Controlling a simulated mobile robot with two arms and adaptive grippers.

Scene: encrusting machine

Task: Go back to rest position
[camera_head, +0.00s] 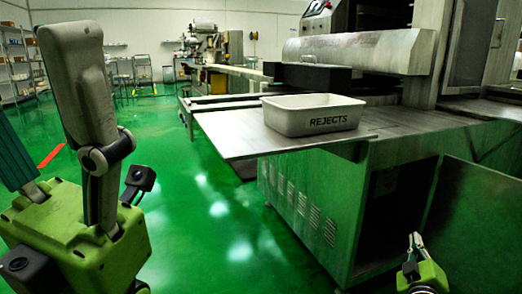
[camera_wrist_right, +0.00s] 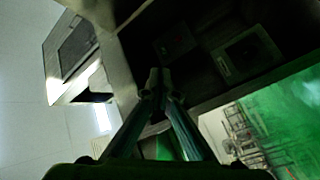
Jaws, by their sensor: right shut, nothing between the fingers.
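My right gripper (camera_head: 413,242) is low at the right of the head view, in front of the metal machine's lower cabinet and below the table. Its fingers are together, with nothing between them. The right wrist view shows both fingers meeting at their tips (camera_wrist_right: 155,85), clear of any object. What appears to be my left gripper stands large and close at the left edge, with an upright grey finger (camera_head: 85,85) on a green body. It is partly cut off, so its jaw state is unclear.
A pale bin marked REJECTS (camera_head: 313,115) sits on the metal table (camera_head: 235,137). Its front edge overhangs the green floor (camera_head: 215,225). The metal machine (camera_head: 370,52) rises behind it. A dark panel or open door (camera_head: 480,215) is at the right. The centre-left floor is clear.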

